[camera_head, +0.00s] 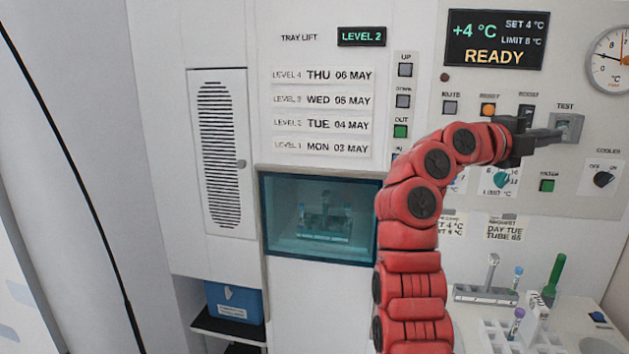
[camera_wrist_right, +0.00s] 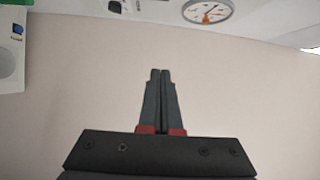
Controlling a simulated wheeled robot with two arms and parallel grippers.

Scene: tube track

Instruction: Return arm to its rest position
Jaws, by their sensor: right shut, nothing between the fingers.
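My right arm (camera_head: 413,250) is red and rises from the bottom of the head view, bending to the right at the top. My right gripper (camera_head: 556,134) is dark and reaches in front of the panel, its tips at the TEST switch (camera_head: 566,124) in the picture; I cannot tell whether they touch it. In the right wrist view the fingers (camera_wrist_right: 160,75) are together with nothing between them, against a plain pale surface. My left gripper does not show.
The cabinet panel carries a READY display (camera_head: 496,40), a dial gauge (camera_head: 609,60), several buttons and a COOLER knob (camera_head: 604,179). A tray lift window (camera_head: 318,250) is left of my arm. A rack with tubes (camera_head: 500,335) stands at lower right. A blue box (camera_head: 235,303) sits lower left.

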